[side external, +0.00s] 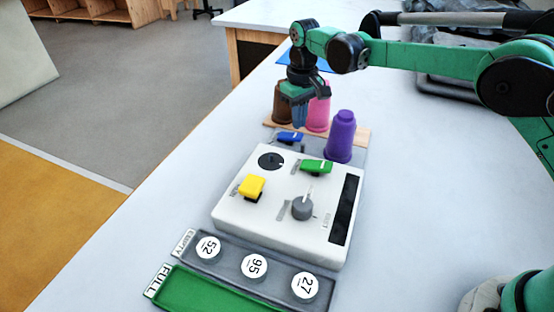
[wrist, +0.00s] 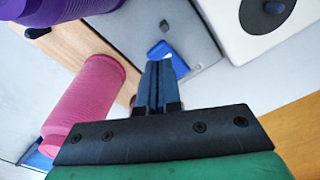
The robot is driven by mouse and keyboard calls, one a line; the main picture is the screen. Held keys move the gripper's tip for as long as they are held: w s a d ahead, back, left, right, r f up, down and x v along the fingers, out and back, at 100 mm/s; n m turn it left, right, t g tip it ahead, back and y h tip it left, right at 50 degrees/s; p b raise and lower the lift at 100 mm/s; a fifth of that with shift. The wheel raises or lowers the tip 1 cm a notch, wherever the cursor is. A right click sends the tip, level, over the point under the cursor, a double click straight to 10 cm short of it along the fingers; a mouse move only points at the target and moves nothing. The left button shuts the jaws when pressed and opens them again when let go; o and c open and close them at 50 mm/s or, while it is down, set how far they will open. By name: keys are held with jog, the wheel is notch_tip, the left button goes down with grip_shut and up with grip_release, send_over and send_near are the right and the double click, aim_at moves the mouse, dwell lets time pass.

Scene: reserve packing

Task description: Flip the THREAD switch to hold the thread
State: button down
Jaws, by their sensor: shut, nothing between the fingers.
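My gripper (side external: 297,122) points down with its fingers shut and empty, in front of the thread spools as the side view shows it. In the wrist view its blue fingertips (wrist: 160,66) are together, close to a blue lever (wrist: 162,49) on a grey plate (wrist: 165,22). The side view shows this blue lever (side external: 290,137) just below the fingertips; I cannot tell whether they touch. A green lever (side external: 316,167) sits on the white box (side external: 232,212). The labels by the levers are too small to read, so I cannot tell which is THREAD.
Purple (side external: 341,137), pink (side external: 319,115) and brown (side external: 281,103) spools stand close to my gripper. The white box also carries a yellow switch (side external: 252,187) and a grey knob (side external: 302,208). A grey tray of numbered discs (side external: 230,262) and a green tray (side external: 200,296) lie in front.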

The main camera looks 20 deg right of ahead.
aim_at(298, 135)
jog(key=shift+f, duration=1.4)
dwell(0.9)
jog(key=shift+r, duration=3.5)
